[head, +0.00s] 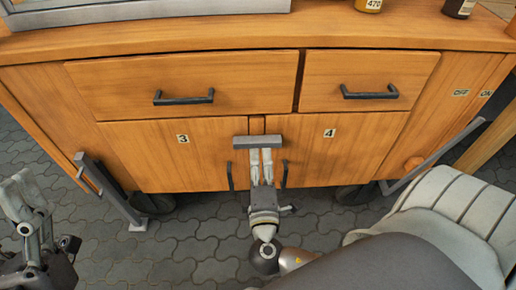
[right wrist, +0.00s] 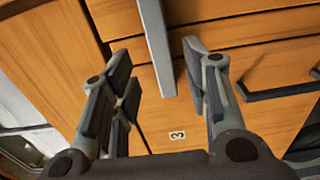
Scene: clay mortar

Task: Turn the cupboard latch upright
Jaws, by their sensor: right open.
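The cupboard latch (head: 257,142) is a grey bar lying level across the gap between doors 3 and 4. In the right wrist view the latch (right wrist: 154,40) runs down from the top edge, and its end shows between the finger lines. My right gripper (head: 261,156) is open and empty, with its fingertips just below the latch in the head view. The open fingers (right wrist: 155,72) also show in the right wrist view; I cannot tell whether they touch the bar. My left gripper (head: 38,222) is at the lower left, far from the latch; its jaw opening is unclear.
Door 3 (head: 160,150) and door 4 (head: 345,150) have dark handles close beside my right gripper. Two drawers with handles (head: 183,98) (head: 370,92) are above. Grey bars (head: 110,190) (head: 435,158) stand out at both sides. Bottles (head: 368,5) stand on the top.

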